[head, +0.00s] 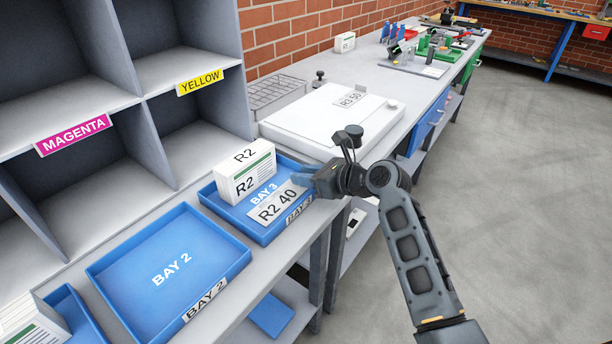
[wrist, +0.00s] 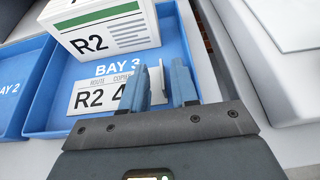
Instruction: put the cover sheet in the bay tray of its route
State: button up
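The white cover sheet marked R2 40 (head: 278,205) lies in the blue BAY 3 tray (head: 234,217), in front of a paper stack marked R2 (head: 246,175). In the wrist view the sheet (wrist: 95,97) shows its left part; my near finger hides some of its right part. My gripper (wrist: 160,85) has its two blue fingers apart at the sheet's right end, with a pale piece visible between them. Another sheet marked R3 50 (head: 350,98) lies on a white flat-topped unit (head: 315,125) behind. The BAY 2 tray (head: 225,262) is empty.
Grey shelves labelled MAGENTA (head: 73,135) and YELLOW (head: 200,81) rise behind the trays. Another paper stack (head: 32,322) stands at the lower left by a partly seen blue tray (head: 75,312). Tools clutter the far bench (head: 430,60). The floor at right is clear.

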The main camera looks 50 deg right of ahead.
jog(key=r+v, duration=0.1)
jog(key=v, duration=1.1)
jog(key=s+a+f+n+g+h, duration=0.1)
jog(key=s+a+f+n, duration=0.35)
jog(key=a+n, duration=0.25)
jog(key=s+a+f+n+h, duration=0.2)
jog(key=s+a+f+n, duration=0.2)
jog(key=s+a+n, duration=0.15)
jog(key=s+a+r+n+t+y, duration=0.1)
jog(key=s+a+r+n, duration=0.3)
jog(key=n, duration=0.7)
jog(key=s+a+r+n+t+y, duration=0.1)
jog(key=s+a+r+n, duration=0.4)
jog(key=s+n, duration=0.6)
jog(key=a+n, duration=0.1)
jog(key=a, duration=0.1)
jog(key=shift+a+y, duration=0.3)
jog(key=shift+a, duration=0.05)
jog(key=shift+s+d, duration=0.1)
jog(key=shift+s, duration=0.05)
